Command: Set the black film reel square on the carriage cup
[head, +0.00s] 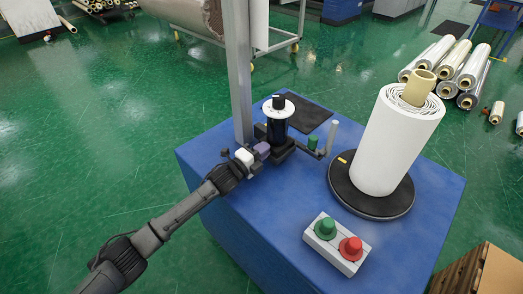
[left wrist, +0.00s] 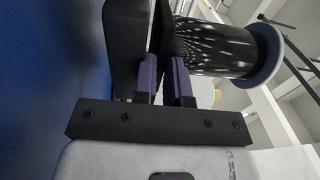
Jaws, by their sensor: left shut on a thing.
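The black film reel (head: 276,125) stands roughly upright at the back left of the blue table, with a white flange and a black knob on top. In the left wrist view the reel (left wrist: 215,48) lies sideways, with its pale flange at right. My left gripper (head: 264,149) reaches in from the lower left. In the left wrist view its purple fingers (left wrist: 167,80) are closed on a dark part at the reel's lower end. The dark carriage (head: 283,154) is under the reel; its cup is hidden, and I cannot tell whether the reel touches it. My right gripper is not in view.
A large white roll (head: 397,140) leans on a black disc. A button box (head: 337,244) sits in front.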

